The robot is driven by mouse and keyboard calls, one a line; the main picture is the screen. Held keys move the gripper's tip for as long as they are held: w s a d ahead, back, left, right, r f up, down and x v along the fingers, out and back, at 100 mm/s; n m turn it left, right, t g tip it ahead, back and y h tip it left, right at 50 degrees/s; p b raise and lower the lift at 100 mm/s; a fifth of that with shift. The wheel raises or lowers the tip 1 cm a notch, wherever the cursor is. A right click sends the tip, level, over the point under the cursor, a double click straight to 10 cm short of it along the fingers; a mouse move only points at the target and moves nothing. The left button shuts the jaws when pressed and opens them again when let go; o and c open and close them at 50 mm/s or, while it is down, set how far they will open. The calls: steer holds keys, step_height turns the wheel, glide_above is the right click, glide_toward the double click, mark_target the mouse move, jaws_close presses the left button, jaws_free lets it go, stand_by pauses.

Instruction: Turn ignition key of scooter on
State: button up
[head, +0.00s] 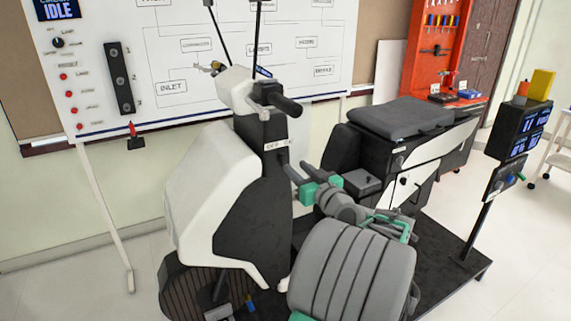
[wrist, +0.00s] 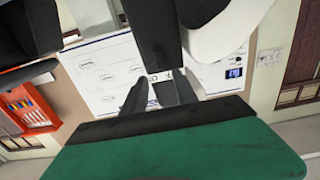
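The scooter has a white front shield (head: 215,185) and a dark steering column (head: 262,155). An "OFF ON" label (head: 278,145) is on the column face below the handlebar (head: 283,103). I cannot make out the ignition key itself in either view. My gripper (head: 295,172) is just below and to the right of the label, close to the column; contact cannot be told. In the wrist view its two dark fingers (wrist: 155,93) stand apart with a gap between them. The label plate (wrist: 165,75) shows just beyond the fingertips, on the dark column (wrist: 157,35).
A whiteboard diagram panel (head: 215,45) stands behind. A red tool cabinet (head: 435,50) is at the back right, and a display post (head: 515,130) stands right. The floor at left is clear.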

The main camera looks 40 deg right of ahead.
mark_target(284, 157)
steer(key=p+x, duration=0.1)
steer(key=x, duration=0.6)
steer(key=shift+w, duration=0.3)
steer(key=shift+c, duration=0.3)
jaws_close()
